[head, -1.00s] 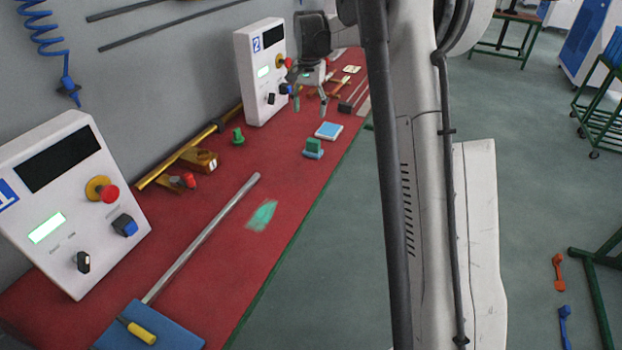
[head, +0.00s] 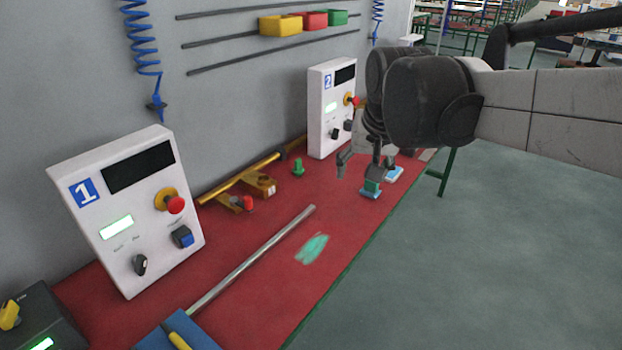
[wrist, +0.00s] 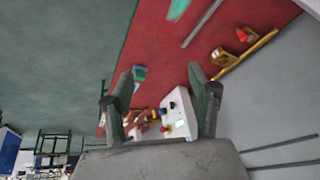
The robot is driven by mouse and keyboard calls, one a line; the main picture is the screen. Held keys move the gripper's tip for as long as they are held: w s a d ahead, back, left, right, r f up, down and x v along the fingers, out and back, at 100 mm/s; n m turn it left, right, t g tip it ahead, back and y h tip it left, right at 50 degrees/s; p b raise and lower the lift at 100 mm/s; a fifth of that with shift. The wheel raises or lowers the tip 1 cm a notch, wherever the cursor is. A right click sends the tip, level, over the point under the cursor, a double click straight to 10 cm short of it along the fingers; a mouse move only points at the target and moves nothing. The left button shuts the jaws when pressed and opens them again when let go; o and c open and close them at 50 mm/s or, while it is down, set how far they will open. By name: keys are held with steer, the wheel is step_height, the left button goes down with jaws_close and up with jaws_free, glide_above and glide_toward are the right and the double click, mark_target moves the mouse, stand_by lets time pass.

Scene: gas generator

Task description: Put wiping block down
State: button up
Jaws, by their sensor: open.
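The wiping block (head: 371,189), with a green handle on a blue base, sits on the red bench top near its front edge. It also shows in the wrist view (wrist: 139,73), seen between the fingers and nearer the left one. My gripper (head: 358,168) is open and empty, with its fingers pointing down. In the head view its fingertips overlap the area just above the block; the exact gap cannot be told. The fingers also show spread in the wrist view (wrist: 159,78). A light blue pad (head: 394,174) lies just beyond the block, partly hidden.
A green smear (head: 312,249) marks the bench nearer the camera. A metal rod (head: 255,258), a brass pipe with valves (head: 240,182), a green knob piece (head: 298,168) and control boxes 1 (head: 128,210) and 2 (head: 331,110) stand along the bench. Open floor lies right.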

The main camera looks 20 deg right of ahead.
steer(key=s+a+f+n+t, duration=0.1)
steer(key=s+a+f, duration=0.1)
steer(key=s, duration=0.5)
steer(key=s+a+f+n+t, duration=0.1)
steer(key=s+a+f+n, duration=0.1)
steer(key=s+f, duration=0.2)
steer(key=s, duration=0.3)
steer(key=shift+a+f, duration=0.2)
steer(key=shift+a, duration=0.05)
steer(key=shift+o, duration=0.5)
